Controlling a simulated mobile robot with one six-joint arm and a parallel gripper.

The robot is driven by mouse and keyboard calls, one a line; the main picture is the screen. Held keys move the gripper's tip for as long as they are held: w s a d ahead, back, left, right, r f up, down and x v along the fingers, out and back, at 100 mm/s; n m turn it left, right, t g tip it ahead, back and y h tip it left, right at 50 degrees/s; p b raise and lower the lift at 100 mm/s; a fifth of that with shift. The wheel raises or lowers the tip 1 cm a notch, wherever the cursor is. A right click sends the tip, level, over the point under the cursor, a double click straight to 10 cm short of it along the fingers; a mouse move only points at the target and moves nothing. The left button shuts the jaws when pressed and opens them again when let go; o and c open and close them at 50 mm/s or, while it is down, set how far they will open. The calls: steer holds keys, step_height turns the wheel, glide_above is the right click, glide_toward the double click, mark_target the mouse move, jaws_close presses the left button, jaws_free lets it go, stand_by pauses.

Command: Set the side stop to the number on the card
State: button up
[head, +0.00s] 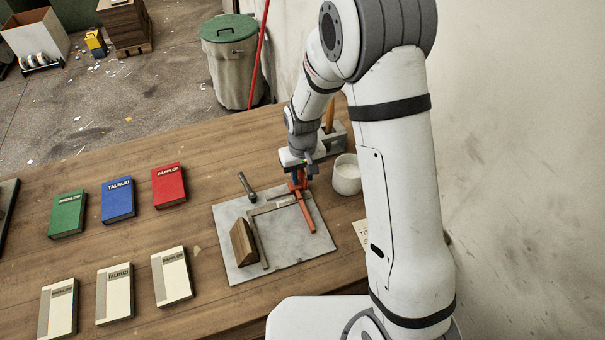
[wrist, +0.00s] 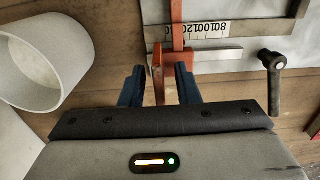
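The orange-red side stop (head: 306,212) is a long bar lying across the right part of a grey board (head: 232,270), with an upright part at its far end. In the wrist view, the side stop (wrist: 177,40) crosses a numbered scale (wrist: 217,29), where 80, 100 and 120 seem to show. My gripper (wrist: 160,85) is open, its blue fingers on either side of the stop's orange upright with small gaps. In the head view my gripper (head: 297,177) is low over the stop's far end. A pale card (head: 360,236) is partly hidden behind my arm; its number is not readable.
A white cup (head: 346,177) stands close right of my gripper. Green (head: 67,214), blue (head: 117,200) and red (head: 169,186) books and several pale ones lie left.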

steer(key=shift+r, duration=0.1)
step_height(320, 180, up, 8)
steer(key=p, duration=0.4)
steer(key=shift+p, duration=0.3)
steer(key=shift+f, duration=0.2)
